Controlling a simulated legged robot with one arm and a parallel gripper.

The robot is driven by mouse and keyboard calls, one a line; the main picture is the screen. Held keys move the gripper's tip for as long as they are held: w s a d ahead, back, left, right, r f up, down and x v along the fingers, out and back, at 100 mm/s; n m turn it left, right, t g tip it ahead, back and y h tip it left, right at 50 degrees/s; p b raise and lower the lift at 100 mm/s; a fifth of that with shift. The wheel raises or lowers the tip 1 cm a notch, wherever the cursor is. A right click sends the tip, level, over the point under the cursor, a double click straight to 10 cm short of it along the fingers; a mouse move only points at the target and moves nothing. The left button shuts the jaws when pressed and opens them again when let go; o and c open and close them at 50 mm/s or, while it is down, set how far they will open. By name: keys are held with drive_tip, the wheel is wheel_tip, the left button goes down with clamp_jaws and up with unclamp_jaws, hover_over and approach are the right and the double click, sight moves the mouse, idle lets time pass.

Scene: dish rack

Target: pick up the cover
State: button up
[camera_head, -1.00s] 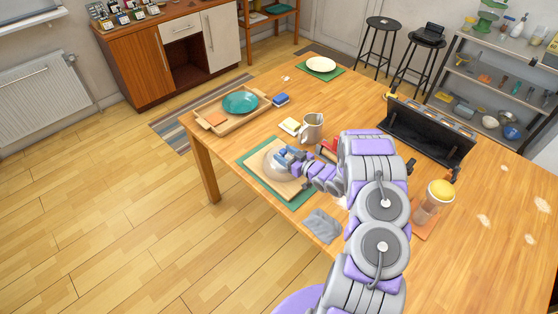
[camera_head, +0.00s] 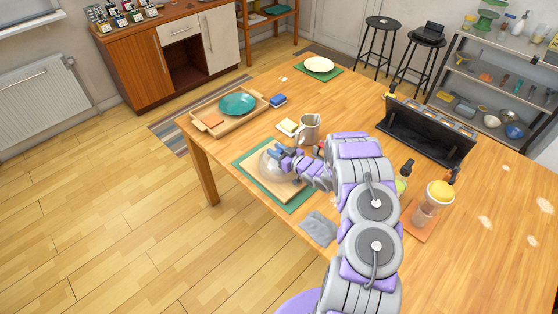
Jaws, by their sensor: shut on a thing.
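The cover (camera_head: 269,165) looks like a clear, see-through dome. It is over a pale wooden board on a green mat (camera_head: 243,167) near the left front of the table. My gripper (camera_head: 275,153) is at the top of the cover and shut on it. My arm reaches in from the lower right and hides part of the board. I cannot tell whether the cover's rim touches the board.
A grey cloth (camera_head: 318,229) lies at the table's front edge. A wooden tray (camera_head: 203,128) with a teal plate (camera_head: 237,104) is at the far left. A black rack (camera_head: 425,135) stands right.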

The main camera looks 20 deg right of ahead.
drive_tip(key=shift+d, duration=0.35)
drive_tip(key=shift+c, duration=1.4)
drive_tip(key=shift+a, duration=0.4)
clamp_jaws()
drive_tip(key=shift+a+r, duration=0.1)
drive_tip(key=shift+a, duration=0.25)
